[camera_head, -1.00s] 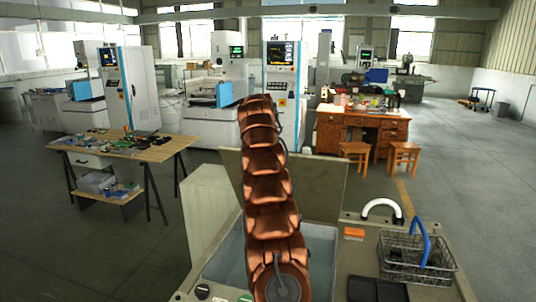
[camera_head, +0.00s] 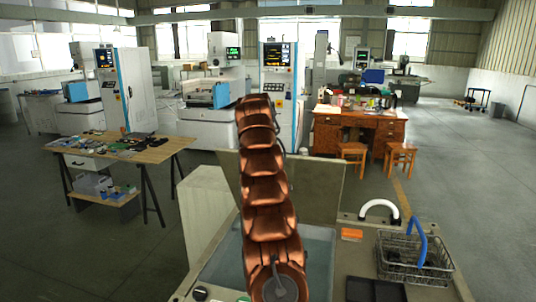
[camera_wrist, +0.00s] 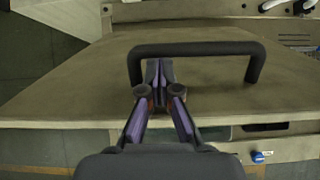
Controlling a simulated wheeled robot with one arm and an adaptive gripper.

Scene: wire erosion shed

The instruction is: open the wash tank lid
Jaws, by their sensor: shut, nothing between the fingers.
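The wash tank lid (camera_head: 320,182) is a flat beige panel standing raised at the back of the wash tank (camera_head: 318,262), whose grey-blue inside shows below it. My copper-coloured arm covers the middle of both. In the wrist view, the lid (camera_wrist: 70,85) fills much of the picture and carries a dark bar handle (camera_wrist: 200,48). My gripper (camera_wrist: 158,70) is shut and empty, with its fingertips by the handle's bar, close to its left leg. I cannot tell whether they touch it. The gripper is hidden in the head view.
A workbench (camera_head: 150,152) stands left. Open floor lies on both sides.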

